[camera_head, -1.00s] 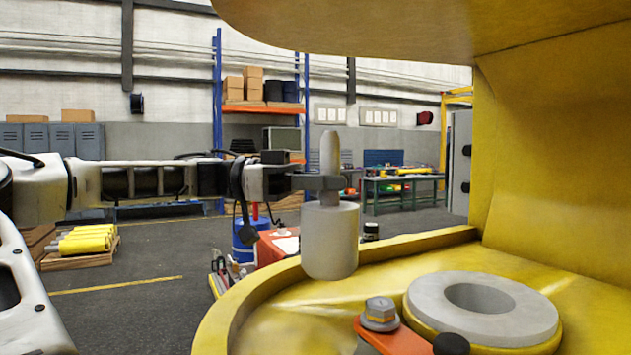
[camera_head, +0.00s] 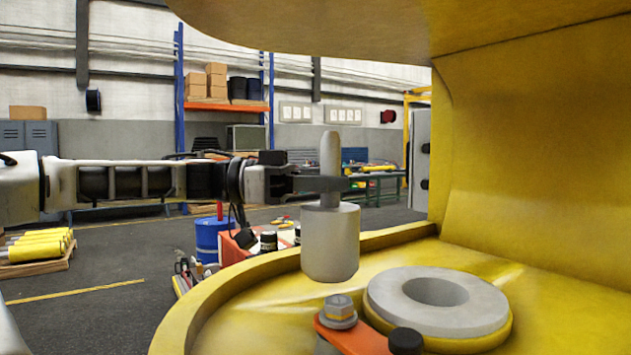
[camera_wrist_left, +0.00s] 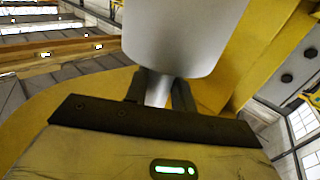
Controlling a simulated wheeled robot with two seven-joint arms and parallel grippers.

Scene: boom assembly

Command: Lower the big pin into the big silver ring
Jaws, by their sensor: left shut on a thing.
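The big pin (camera_head: 331,242) is a grey cylinder with a thinner stem on top. It hangs upright from my left gripper (camera_head: 328,184), which is shut on the stem. In the left wrist view the pin's thick body (camera_wrist_left: 182,35) fills the top middle, with the gripper fingers (camera_wrist_left: 160,92) around the stem. The big silver ring (camera_head: 391,302) lies flat on a yellow boss to the right of the pin, lower in the picture. The pin is apart from the ring and not over its hole. My right gripper is not in view.
The yellow boom part has a curved rim (camera_head: 240,281), a wall (camera_head: 530,170) at the right and an overhang (camera_head: 330,25) above. A bolt (camera_head: 339,308) on an orange plate (camera_head: 352,338) and a black knob (camera_head: 405,341) sit in front of the ring.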

